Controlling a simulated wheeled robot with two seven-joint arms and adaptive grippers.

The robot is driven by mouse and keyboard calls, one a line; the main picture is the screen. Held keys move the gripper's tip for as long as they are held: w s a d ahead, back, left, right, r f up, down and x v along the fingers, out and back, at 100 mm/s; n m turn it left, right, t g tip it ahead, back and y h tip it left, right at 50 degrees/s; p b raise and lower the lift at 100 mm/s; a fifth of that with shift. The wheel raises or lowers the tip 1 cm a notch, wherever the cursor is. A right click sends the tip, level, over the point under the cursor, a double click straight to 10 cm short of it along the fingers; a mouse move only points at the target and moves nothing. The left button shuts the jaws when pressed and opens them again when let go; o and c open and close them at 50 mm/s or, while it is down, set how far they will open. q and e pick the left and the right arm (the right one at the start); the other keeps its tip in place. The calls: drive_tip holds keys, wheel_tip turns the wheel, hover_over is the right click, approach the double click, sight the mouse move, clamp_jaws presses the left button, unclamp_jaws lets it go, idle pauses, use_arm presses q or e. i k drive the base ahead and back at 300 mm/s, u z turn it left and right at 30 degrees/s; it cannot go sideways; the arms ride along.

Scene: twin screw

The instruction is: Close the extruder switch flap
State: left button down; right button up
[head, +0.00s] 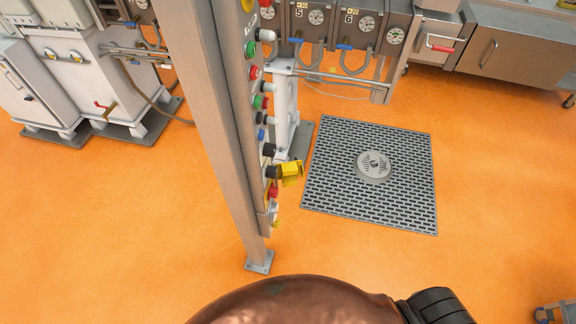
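The extruder switch flap appears to be the small yellow piece (291,173) on the control panel, in the middle of the head view. It sticks out to the right from the panel face, beside a dark knob (271,172). It looks swung open, though the switch behind it is hard to make out. Neither of my grippers is in view, and nothing touches the flap.
The control panel (238,85) is mounted along a grey post (218,120) standing on the orange floor, with several coloured buttons. A floor grate (330,180) lies to the right. Machines with gauges (316,17) and white cabinets (75,85) stand behind. Open floor lies around the post.

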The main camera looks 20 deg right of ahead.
sight(288, 172)
drive_tip(key=z, duration=0.45)
drive_tip(key=k, duration=0.55)
drive_tip(key=z, duration=0.65)
drive_tip(key=i, duration=1.05)
drive_tip(key=u, duration=0.6)
